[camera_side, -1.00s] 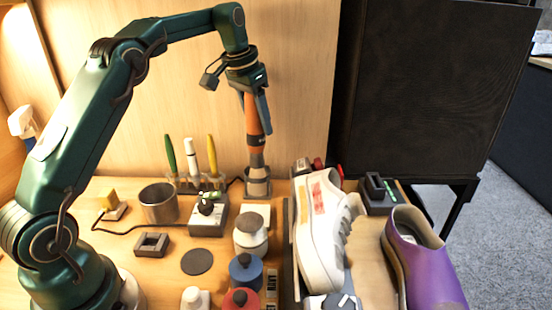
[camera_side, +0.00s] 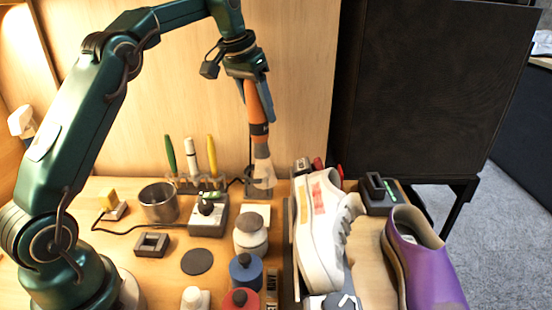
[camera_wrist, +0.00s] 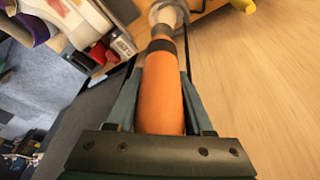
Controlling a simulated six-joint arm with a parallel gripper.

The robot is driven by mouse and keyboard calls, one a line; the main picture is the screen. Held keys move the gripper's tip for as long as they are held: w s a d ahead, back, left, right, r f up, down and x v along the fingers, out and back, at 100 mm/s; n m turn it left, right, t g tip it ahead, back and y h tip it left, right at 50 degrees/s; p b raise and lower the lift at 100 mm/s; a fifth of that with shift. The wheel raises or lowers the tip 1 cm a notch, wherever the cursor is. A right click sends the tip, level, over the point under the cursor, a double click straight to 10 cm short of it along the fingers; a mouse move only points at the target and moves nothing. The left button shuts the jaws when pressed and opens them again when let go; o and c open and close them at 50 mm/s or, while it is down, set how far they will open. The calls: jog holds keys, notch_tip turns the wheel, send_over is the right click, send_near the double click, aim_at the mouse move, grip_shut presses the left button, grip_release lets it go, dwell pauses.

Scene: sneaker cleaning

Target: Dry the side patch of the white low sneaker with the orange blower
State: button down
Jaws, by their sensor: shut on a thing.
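The orange blower (camera_side: 257,104) hangs nozzle down in my gripper (camera_side: 248,78), above the back of the table. My gripper is shut on its orange body, which also shows between the fingers in the wrist view (camera_wrist: 162,98). The blower is apart from the sneaker.
A purple shoe (camera_side: 428,262) stands at the right. Brushes (camera_side: 191,158) stand in a rack behind a metal cup (camera_side: 158,203) and a small joystick box (camera_side: 208,216). Bottles (camera_side: 250,235) line the sneaker's left. A dark panel (camera_side: 430,90) rises behind.

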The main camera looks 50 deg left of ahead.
jog(key=s+d+r+m+t+h, duration=0.1)
jog(key=s+d+r, duration=0.2)
jog(key=d+r, duration=0.35)
jog(key=s+d+r+h, duration=0.1)
jog(key=s+d+r, duration=0.25)
jog(key=d, duration=0.65)
jog(key=shift+w+a+f, duration=0.1)
jog(key=shift+w+f, duration=0.15)
jog(key=shift+f, duration=0.9)
jog(key=shift+w+f, duration=0.2)
jog(key=shift+f, duration=0.95)
jog(key=shift+w+a, duration=0.1)
jog(key=shift+w+a, duration=0.6)
jog(key=shift+a, duration=0.05)
jog(key=shift+s+d, duration=1.4)
jog(key=shift+d, duration=0.05)
jog(key=shift+w+a, duration=1.45)
